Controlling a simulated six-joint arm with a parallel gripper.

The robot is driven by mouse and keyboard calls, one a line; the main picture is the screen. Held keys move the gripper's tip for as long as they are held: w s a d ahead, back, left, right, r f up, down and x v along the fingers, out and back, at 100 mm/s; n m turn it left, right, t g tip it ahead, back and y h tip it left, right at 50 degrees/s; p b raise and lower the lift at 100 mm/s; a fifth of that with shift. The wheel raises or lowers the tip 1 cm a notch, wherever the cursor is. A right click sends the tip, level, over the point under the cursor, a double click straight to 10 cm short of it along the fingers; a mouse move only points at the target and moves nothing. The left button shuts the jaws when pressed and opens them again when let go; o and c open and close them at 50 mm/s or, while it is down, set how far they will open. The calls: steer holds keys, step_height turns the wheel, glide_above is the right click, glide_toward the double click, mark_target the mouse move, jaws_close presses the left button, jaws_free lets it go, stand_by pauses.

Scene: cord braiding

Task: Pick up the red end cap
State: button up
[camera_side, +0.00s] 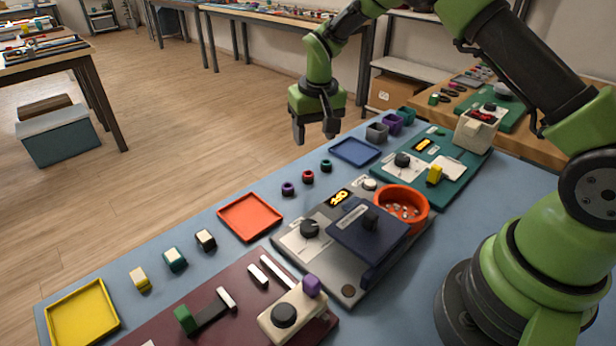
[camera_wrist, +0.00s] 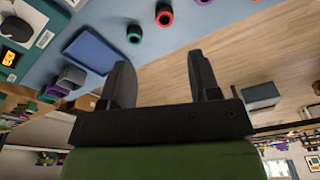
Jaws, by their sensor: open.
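The red end cap (camera_side: 307,177) is a small ring standing on the blue table, between a purple cap (camera_side: 288,189) and a green cap (camera_side: 326,165). My gripper (camera_side: 314,133) is open and empty, pointing down, above and apart from the caps, near the table's far edge. In the wrist view its two fingers (camera_wrist: 162,75) are spread with nothing between them.
A blue tray (camera_side: 354,153) lies just right of the caps, and an orange tray (camera_side: 250,217) lies to the left. A grey and blue device (camera_side: 300,243) and an orange bowl (camera_side: 424,211) stand nearer. Small grey and purple boxes (camera_side: 377,133) stand beyond the blue tray.

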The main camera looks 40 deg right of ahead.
glide_above(308, 173)
steer(key=s, duration=0.1)
step_height(308, 173, down, 6)
steer(key=shift+d+r, duration=0.15)
steer(key=shift+r, duration=0.1)
steer(key=f, duration=0.5)
steer(key=shift+w+a+f, duration=0.1)
steer(key=shift+w+a, duration=0.1)
steer(key=shift+w, duration=0.2)
steer(key=c, duration=1)
